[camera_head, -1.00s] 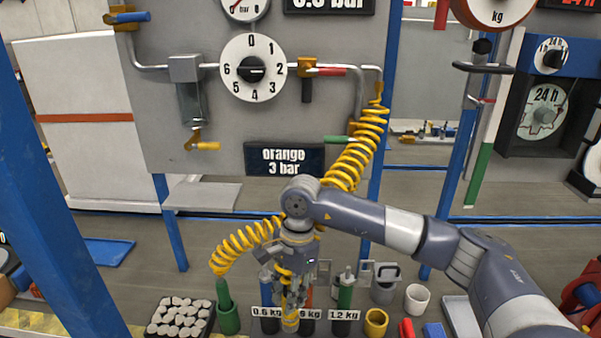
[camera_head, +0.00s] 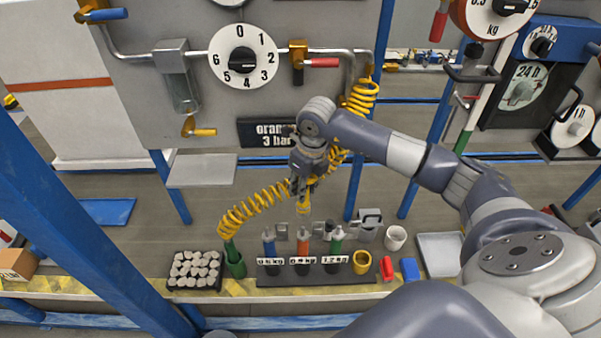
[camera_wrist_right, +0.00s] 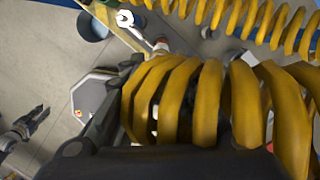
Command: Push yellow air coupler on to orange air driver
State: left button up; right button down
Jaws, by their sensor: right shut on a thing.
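My right gripper (camera_head: 302,190) points down and is shut on the yellow air coupler (camera_head: 303,208), which shows below the fingers. The orange air driver (camera_head: 303,243) stands upright in the dark rack, between a blue driver (camera_head: 269,243) and a green driver (camera_head: 337,240). In the head view the coupler appears above the orange driver, with a visible gap between them. A yellow coiled hose (camera_head: 255,206) runs past the gripper. In the right wrist view the hose coils (camera_wrist_right: 200,100) hide the fingertips and the coupler. My left gripper is out of view.
A green holder (camera_head: 236,265) and a tray of grey stones (camera_head: 195,270) stand left of the rack (camera_head: 320,278). A yellow cup (camera_head: 361,262), red and blue blocks and a white cup (camera_head: 396,238) stand right. The dial panel is behind.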

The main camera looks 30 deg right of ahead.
aim_at(303, 212)
dwell(0.4)
jog(key=shift+f+b, duration=0.2)
jog(key=shift+b, duration=0.35)
notch_tip(303, 212, down, 5)
jog(key=b, duration=0.4)
jog(key=shift+f, duration=0.15)
jog(key=shift+b, duration=0.75)
dwell(0.9)
jog(key=shift+f+b, duration=2.2)
jog(key=shift+f, duration=0.45)
jog(key=c, duration=1.2)
grip_release()
jog(key=shift+c, duration=0.2)
jog(key=shift+r, duration=0.1)
jog(key=r, duration=0.4)
jog(key=s+r, duration=0.1)
jog(key=r, duration=0.3)
jog(key=s+r, duration=0.1)
jog(key=r, duration=0.2)
jog(key=shift+d+r, duration=0.2)
jog(key=shift+r, duration=0.2)
